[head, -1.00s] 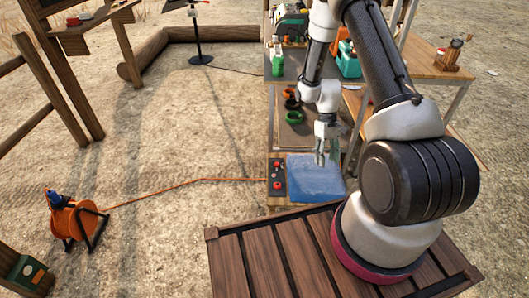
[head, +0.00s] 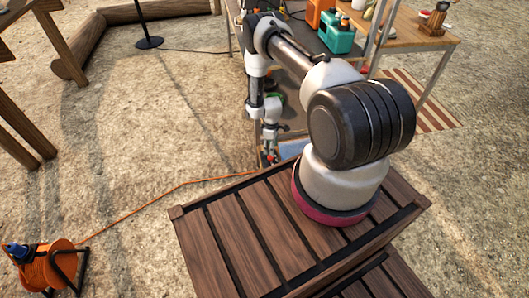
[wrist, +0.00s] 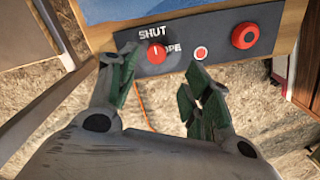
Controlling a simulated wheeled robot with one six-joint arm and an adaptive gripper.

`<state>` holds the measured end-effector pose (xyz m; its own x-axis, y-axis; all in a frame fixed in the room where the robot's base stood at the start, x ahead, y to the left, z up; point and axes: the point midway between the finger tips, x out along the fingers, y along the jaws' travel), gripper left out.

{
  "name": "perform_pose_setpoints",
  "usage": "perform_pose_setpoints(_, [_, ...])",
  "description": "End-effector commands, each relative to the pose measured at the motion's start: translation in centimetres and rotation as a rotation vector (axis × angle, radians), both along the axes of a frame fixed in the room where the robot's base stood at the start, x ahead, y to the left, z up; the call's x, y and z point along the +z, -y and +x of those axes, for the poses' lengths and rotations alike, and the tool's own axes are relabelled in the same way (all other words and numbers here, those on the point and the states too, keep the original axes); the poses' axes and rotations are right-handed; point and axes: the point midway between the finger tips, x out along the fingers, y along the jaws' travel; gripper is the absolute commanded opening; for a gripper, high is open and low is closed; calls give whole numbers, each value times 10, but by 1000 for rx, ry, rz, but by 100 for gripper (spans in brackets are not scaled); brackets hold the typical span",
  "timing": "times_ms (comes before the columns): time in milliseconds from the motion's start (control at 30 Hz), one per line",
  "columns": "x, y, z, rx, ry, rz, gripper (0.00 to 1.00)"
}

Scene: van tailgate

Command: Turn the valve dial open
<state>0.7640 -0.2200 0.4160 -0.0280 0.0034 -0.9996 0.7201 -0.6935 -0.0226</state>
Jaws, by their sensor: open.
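The valve dial (wrist: 157,54) is a small red knob with a white mark, on a dark control panel (wrist: 178,54) in the wrist view. The word SHUT is printed at its upper left, and OPE, partly cut off, at its right. The white mark stands close to upright in the picture. My gripper (wrist: 162,65) is open, its green-padded fingertips to the left and lower right of the dial. Nothing is held between them. I cannot tell whether a finger touches the dial. In the head view my gripper (head: 268,155) hangs over the panel area, which is mostly hidden.
A blue surface (wrist: 125,8) lies beyond the panel. An orange cable reel (head: 45,270) stands at the lower left, its cable crossing the sand. A teal can (head: 336,35) stands on the shelving.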

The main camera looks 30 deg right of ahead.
Motion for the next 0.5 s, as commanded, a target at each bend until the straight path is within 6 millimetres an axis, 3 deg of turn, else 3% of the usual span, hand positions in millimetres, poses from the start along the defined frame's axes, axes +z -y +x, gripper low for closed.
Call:
perform_pose_setpoints(233, [-11,1,5,97,27,-2,49])
perform_pose_setpoints(500, [-56,1,5,95,28,-3,49])
